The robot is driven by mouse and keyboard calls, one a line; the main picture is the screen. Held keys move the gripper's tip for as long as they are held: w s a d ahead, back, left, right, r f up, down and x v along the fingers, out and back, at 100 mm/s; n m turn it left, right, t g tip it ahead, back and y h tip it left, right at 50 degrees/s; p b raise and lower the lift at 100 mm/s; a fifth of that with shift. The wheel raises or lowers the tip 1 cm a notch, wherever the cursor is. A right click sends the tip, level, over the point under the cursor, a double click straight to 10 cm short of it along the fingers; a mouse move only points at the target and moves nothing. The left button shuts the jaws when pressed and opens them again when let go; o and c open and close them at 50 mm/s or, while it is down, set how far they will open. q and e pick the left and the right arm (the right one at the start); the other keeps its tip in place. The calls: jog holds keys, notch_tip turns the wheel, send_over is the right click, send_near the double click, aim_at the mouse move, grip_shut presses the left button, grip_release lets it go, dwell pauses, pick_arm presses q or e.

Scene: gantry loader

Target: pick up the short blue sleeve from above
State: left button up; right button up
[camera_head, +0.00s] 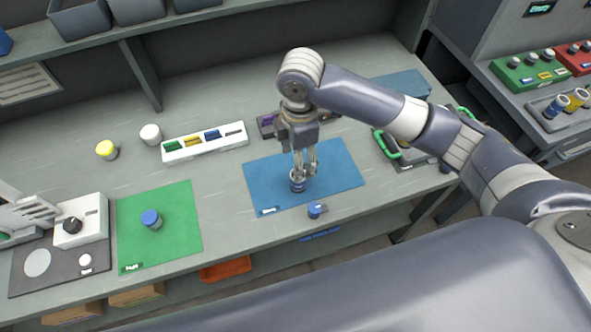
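My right gripper (305,172) comes in from the right and points down over the blue mat (345,176). Its two fingers stand apart with a gap between them. A short blue sleeve (297,184) with a pale top rim stands upright on the mat, just below the fingertips and nearer the left finger. The fingers partly cover it, and I cannot tell whether they touch it. A smaller blue piece (316,210) lies at the mat's front edge. Another blue-topped cylinder (151,218) stands on the green mat (182,240). My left gripper is not in view.
A white tray (240,144) with coloured slots lies behind the mats. A yellow-topped cylinder (107,150) and a white one (150,134) stand left of it. A green-handled tray (408,160) is right of the blue mat. Bench between the mats is clear.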

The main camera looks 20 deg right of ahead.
notch_tip(320, 180, down, 5)
jog(key=shift+s+d+r+p, duration=0.1)
jog(key=shift+d+r+p, duration=0.05)
jog(key=shift+p, duration=0.35)
notch_tip(320, 180, down, 5)
jog(key=shift+r+p, duration=0.1)
jog(key=shift+p, duration=0.9)
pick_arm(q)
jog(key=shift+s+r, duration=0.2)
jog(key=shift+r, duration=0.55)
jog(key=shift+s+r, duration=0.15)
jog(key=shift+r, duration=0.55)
pick_arm(e)
jog(key=shift+f, duration=0.5)
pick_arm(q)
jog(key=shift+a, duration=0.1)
pick_arm(e)
jog(key=c, duration=1.3)
